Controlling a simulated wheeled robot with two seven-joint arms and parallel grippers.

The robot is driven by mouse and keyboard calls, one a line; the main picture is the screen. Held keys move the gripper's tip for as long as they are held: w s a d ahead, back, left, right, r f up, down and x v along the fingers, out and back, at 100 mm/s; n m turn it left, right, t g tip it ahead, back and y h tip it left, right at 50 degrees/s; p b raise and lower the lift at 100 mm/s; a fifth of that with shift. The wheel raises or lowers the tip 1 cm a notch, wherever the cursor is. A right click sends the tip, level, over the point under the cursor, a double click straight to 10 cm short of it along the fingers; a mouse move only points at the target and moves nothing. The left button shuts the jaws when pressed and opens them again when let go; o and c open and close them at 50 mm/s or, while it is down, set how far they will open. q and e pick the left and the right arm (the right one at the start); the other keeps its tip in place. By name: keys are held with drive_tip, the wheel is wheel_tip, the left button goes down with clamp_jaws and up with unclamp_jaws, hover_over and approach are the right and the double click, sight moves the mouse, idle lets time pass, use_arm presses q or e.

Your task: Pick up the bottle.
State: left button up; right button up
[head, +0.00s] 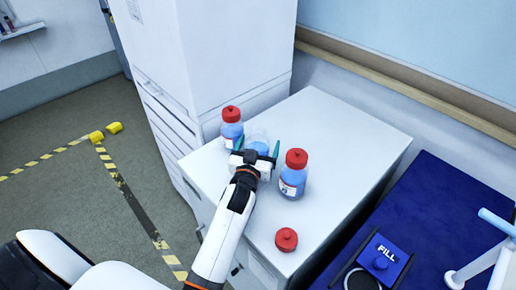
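Two bottles of blue liquid with red caps stand on the white cabinet top: one at the back left (232,131) and one to the right (293,176). Between them is a clear, uncapped-looking bottle (257,143) with blue liquid, partly hidden by my gripper. A loose red cap (286,239) lies near the front of the cabinet top. My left gripper (258,150) is at the uncapped bottle, its green fingers spread on either side of it. Whether they touch it is unclear. My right gripper is not in view.
The white cabinet top (345,135) is clear at the back and right. A tall white unit (220,50) stands directly behind on the left. A blue surface with a "FILL" station (385,255) and a white and light-blue fixture (480,262) is at the right.

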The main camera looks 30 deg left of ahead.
use_arm(q)
drive_tip(key=shift+s+d+r, duration=0.35)
drive_tip(key=shift+s+r, duration=0.1)
drive_tip(key=shift+s, duration=0.2)
drive_tip(key=shift+c, duration=1.3)
drive_tip(key=shift+a+f, duration=0.1)
drive_tip(key=c, duration=0.6)
drive_tip(key=shift+w+f, duration=0.1)
drive_tip(key=c, duration=0.3)
drive_tip(key=shift+c, duration=1)
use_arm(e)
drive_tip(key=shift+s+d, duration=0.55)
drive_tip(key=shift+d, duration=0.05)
